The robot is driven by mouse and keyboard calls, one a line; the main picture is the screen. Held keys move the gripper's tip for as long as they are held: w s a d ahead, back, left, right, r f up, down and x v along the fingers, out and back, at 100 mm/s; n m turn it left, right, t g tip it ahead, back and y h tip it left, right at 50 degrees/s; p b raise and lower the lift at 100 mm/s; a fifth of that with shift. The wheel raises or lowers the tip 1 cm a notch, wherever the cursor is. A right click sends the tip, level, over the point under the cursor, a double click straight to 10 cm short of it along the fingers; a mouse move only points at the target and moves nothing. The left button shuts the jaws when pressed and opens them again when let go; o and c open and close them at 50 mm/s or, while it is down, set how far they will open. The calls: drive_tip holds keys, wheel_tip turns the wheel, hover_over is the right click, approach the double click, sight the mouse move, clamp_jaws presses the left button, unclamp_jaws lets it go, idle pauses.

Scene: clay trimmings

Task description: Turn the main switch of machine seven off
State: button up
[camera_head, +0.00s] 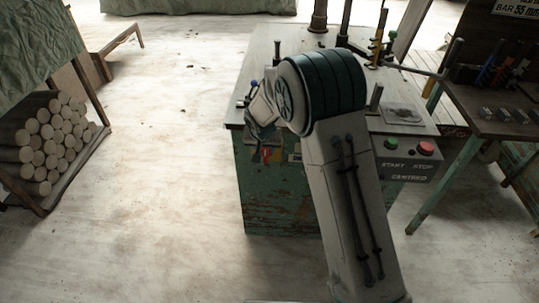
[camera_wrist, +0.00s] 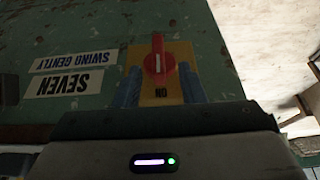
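Machine seven's green cabinet (camera_head: 275,200) stands under a grey worktop. In the wrist view, which shows the labels upside down, the red main switch (camera_wrist: 158,58) sits on a yellow plate (camera_wrist: 176,92). Its handle lies along the picture's vertical, and an "ON" label is at the plate's lower edge. The white labels "SEVEN" (camera_wrist: 68,83) and "SWING GENTLY" are to its left. My gripper (camera_wrist: 160,82) is open, its two blue fingers apart on either side of the plate's lower part. I cannot tell whether they touch anything. In the head view my arm partly hides the switch area.
Green and red START/STOP buttons (camera_head: 407,147) are on a grey box at the machine's right. A tool bench (camera_head: 495,125) stands further right. A rack of stacked rolls (camera_head: 50,145) is at left. The floor (camera_head: 155,170) between is clear.

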sight(265, 152)
drive_tip(key=x, duration=0.6)
drive_tip(key=shift+d+r, duration=0.1)
